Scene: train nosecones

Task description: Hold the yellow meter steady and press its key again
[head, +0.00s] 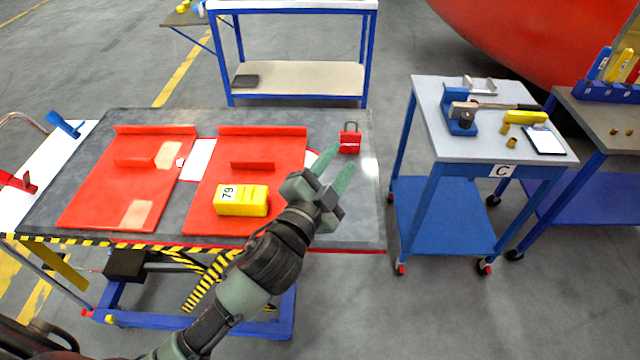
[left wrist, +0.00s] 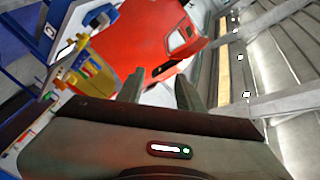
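The yellow meter (head: 241,201) lies on the right red panel on the table, near the front edge. A white patch on it shows the dark figures 79. Its key cannot be made out. My left gripper (head: 339,163) is to the right of the meter, above the table's right end, with its two greenish fingers apart and nothing between them. The fingers also show apart and empty in the left wrist view (left wrist: 160,90), where the meter does not appear. My right gripper is in neither view.
The dark table (head: 345,215) carries two red panels with raised ledges. A red padlock (head: 350,138) stands at its back right, beyond my left fingers. A blue cart (head: 440,130) with tools stands to the right across a floor gap.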

